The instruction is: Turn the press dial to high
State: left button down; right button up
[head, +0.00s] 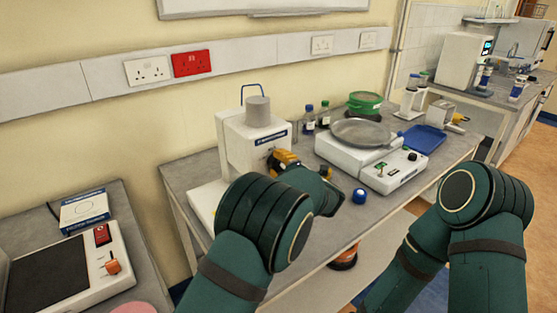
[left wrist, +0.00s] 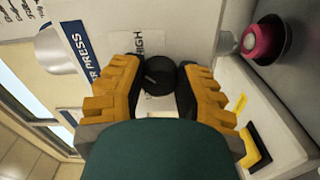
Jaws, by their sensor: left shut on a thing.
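The press (head: 236,150) is a white machine with a grey cylinder on top, standing on the bench in the head view. Its label (left wrist: 84,50) reads "PRESS" in the left wrist view. The press dial (left wrist: 159,74) is a round black knob on the white front, with the word "HIGH" printed beside it. My left gripper (head: 284,158) has yellow fingers and is at the press front. In the left wrist view its fingers (left wrist: 160,82) are shut on the dial, one on each side. The dial is hidden in the head view. My right gripper is out of view.
A white device with a round grey pan (head: 360,132) stands right of the press, with a blue tray (head: 424,139) beyond it. A small blue round object (head: 359,196) lies near the bench front. Capped bottles (head: 309,120) stand behind. A panel with an orange knob (head: 112,267) is at left.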

pick_arm(q)
jog(key=shift+a+r+m+p, duration=0.1)
jog(key=shift+m+p, duration=0.55)
jog(key=shift+m, duration=1.05)
jog(key=c, duration=0.6)
grip_release()
jog(key=v, duration=1.2)
